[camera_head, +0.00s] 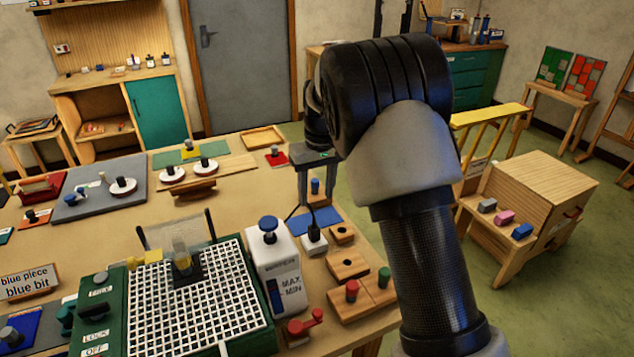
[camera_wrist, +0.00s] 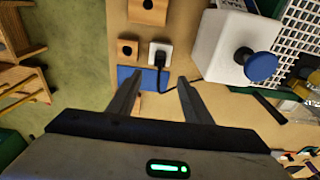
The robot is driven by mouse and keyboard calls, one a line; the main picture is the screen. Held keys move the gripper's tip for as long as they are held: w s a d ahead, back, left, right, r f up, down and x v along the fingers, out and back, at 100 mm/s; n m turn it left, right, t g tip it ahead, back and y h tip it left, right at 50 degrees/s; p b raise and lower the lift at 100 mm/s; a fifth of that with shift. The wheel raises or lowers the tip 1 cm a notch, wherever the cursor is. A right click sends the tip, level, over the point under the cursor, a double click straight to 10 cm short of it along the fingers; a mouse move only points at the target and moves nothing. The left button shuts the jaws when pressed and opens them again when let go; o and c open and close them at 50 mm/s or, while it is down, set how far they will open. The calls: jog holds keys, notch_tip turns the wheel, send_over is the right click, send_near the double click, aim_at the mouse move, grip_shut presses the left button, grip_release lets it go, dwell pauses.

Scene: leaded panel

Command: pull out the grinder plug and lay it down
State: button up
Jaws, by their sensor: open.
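The black grinder plug (camera_wrist: 160,58) sits in a small white socket block (camera_wrist: 168,48), and its black cord runs toward my gripper and off to the right in the wrist view. In the head view the plug (camera_head: 312,229) stands upright in the white block (camera_head: 314,246). A blue mat (camera_head: 321,221) lies just beyond it; it also shows in the wrist view (camera_wrist: 126,75). My gripper (camera_wrist: 160,75) is open and empty, its two fingers apart on either side of the cord's line in the wrist view. It appears above the table beyond the plug, apart from it.
A white tank with a blue knob (camera_head: 277,270) stands close left of the socket, beside the green grinder with its white grid (camera_head: 205,305). Wooden blocks (camera_head: 345,264) with holes and coloured pegs stand in front and right. The table's right edge is close.

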aim_at(314, 227)
jog(key=f, duration=0.4)
jog(key=w+f, duration=0.1)
jog(key=f, duration=0.4)
jog(key=f+p, duration=0.1)
jog(key=f, duration=0.4)
jog(key=shift+w+a+f, duration=0.15)
jog(key=shift+w+a, duration=0.15)
jog(key=shift+a, duration=0.05)
grip_shut()
